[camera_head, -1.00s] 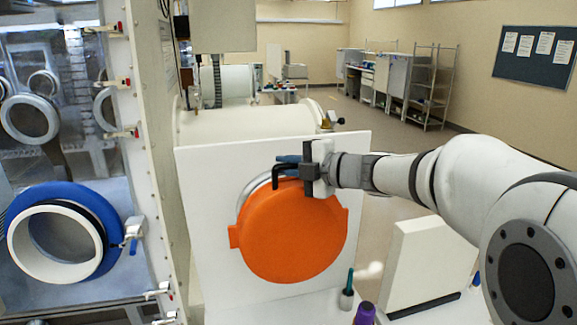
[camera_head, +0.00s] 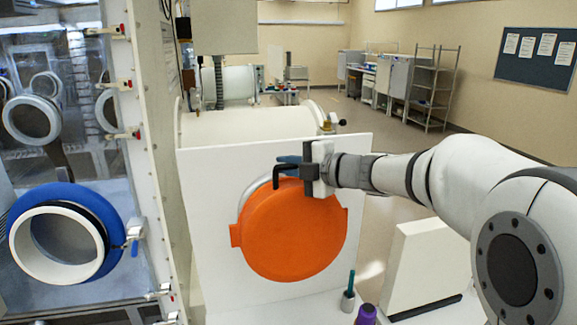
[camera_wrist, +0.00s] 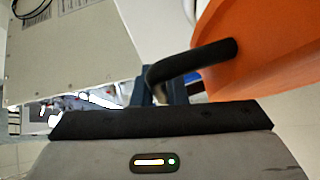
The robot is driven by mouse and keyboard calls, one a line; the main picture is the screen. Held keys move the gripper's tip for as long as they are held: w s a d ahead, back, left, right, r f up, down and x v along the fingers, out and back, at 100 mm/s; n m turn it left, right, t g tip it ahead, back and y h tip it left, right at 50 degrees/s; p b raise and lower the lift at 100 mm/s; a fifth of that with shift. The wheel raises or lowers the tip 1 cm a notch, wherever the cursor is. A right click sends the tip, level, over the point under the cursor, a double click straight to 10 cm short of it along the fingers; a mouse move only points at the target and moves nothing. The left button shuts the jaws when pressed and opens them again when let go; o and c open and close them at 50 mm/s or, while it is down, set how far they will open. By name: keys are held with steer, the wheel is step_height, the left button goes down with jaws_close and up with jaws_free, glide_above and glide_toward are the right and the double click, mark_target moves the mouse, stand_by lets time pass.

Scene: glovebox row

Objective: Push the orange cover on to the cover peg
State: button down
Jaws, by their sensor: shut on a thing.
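The orange cover (camera_head: 292,240) is a large round disc in front of a white upright panel (camera_head: 205,190) in the head view. A silver ring edge (camera_head: 256,190) shows behind its upper left rim. My gripper (camera_head: 288,168) is at the cover's top edge, shut on a black bent handle (camera_wrist: 195,62) that joins the cover. In the wrist view the orange cover (camera_wrist: 265,45) fills the upper right, and my blue fingers (camera_wrist: 160,92) are at the handle. I cannot make out the cover peg; the cover or my gripper may hide it.
A glovebox wall with a blue-ringed port (camera_head: 62,240) stands at the left. A small pot (camera_head: 348,295) with a green-handled tool and a purple-capped item (camera_head: 366,314) stand at the front. A white block (camera_head: 425,265) stands below my arm. Open floor lies behind.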

steer(key=shift+w+a+f+p, duration=0.1)
steer(key=shift+w+a+p, duration=0.15)
steer(key=shift+w, duration=0.75)
steer(key=shift+w+a+f+p, duration=0.15)
steer(key=shift+w+a, duration=0.2)
steer(key=shift+w, duration=0.65)
steer(key=shift+w+a+f+p, duration=0.15)
steer(key=shift+w+a, duration=0.15)
steer(key=shift+w, duration=0.7)
stand_by(1.4)
steer(key=c, duration=1.5)
jaws_free()
steer(key=shift+w, duration=0.1)
steer(key=shift+o, duration=0.7)
steer(key=shift+d, duration=0.1)
